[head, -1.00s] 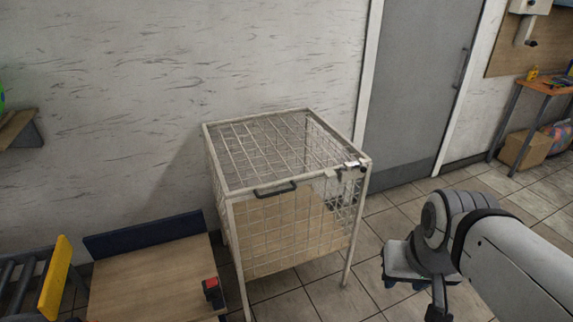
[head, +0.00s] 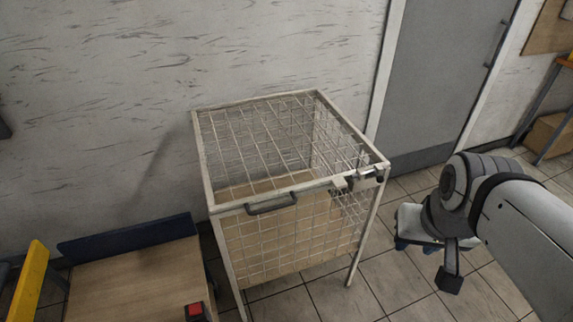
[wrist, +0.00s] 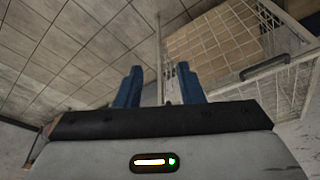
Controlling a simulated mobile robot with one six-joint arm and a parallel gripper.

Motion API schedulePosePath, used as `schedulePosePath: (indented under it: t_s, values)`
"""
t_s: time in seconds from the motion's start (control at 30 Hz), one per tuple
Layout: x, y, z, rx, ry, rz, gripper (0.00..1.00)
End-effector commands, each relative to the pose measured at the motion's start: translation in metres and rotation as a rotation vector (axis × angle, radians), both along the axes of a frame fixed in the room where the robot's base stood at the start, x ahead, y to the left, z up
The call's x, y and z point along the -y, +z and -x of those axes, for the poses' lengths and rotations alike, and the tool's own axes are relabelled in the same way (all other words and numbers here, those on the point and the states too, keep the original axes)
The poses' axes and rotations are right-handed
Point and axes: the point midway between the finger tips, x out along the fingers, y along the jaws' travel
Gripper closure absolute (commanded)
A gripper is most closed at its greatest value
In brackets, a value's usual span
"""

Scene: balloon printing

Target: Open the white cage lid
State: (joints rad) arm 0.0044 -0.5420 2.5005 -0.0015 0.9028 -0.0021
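A dark grey handle (head: 270,203) sits at the front edge, and a metal latch (head: 358,180) sits at the front right corner. My gripper (head: 416,245) is right of the cage, apart from it, with its blue fingertips partly hidden under the wrist. In the wrist view, the two blue fingers (wrist: 158,86) are spread with nothing between them. The handle also shows there (wrist: 265,68), right of the fingers.
A wooden-topped bench (head: 140,285) with a dark blue back board and a red button (head: 195,311) stands left of the cage. A grey door (head: 440,80) and a wall are behind it. Tiled floor is open between the cage and my arm.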

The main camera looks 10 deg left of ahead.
Motion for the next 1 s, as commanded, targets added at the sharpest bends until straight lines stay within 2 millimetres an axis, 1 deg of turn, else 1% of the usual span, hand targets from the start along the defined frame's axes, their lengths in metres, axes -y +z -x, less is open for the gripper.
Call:
schedulePosePath:
  t_s: [0.07,0.13,0.17,0.27,0.33,0.4,0.47,0.5,0.57,0.6,0.67,0.73,0.77,0.8,0.87,0.9,1.0]
  values:
    - [0.0,-0.004,-0.002,0.006,-0.005,0.001,0.66]
    - [0.0,-0.013,-0.009,0.03,-0.023,0.001,0.66]
    - [0.003,-0.019,-0.014,0.048,-0.043,0.001,0.66]
    - [0.005,-0.046,-0.041,0.145,-0.111,-0.006,0.66]
    - [0.001,-0.067,-0.067,0.243,-0.164,-0.029,0.66]
    - [-0.006,-0.088,-0.094,0.353,-0.215,-0.075,0.66]
    - [-0.015,-0.104,-0.117,0.445,-0.253,-0.133,0.66]
    - [-0.023,-0.113,-0.131,0.503,-0.271,-0.18,0.66]
    - [-0.036,-0.126,-0.15,0.583,-0.294,-0.262,0.66]
    - [-0.047,-0.134,-0.161,0.631,-0.306,-0.326,0.66]
    - [-0.065,-0.147,-0.175,0.689,-0.308,-0.433,0.66]
    - [-0.089,-0.161,-0.188,0.739,-0.309,-0.573,0.66]
    - [-0.099,-0.167,-0.192,0.754,-0.308,-0.638,0.66]
    - [-0.114,-0.175,-0.196,0.767,-0.303,-0.728,0.66]
    - [-0.136,-0.187,-0.2,0.77,-0.292,-0.868,0.66]
    - [-0.151,-0.195,-0.2,0.761,-0.281,-0.965,0.66]
    - [-0.186,-0.212,-0.194,0.703,-0.248,-1.197,0.66]
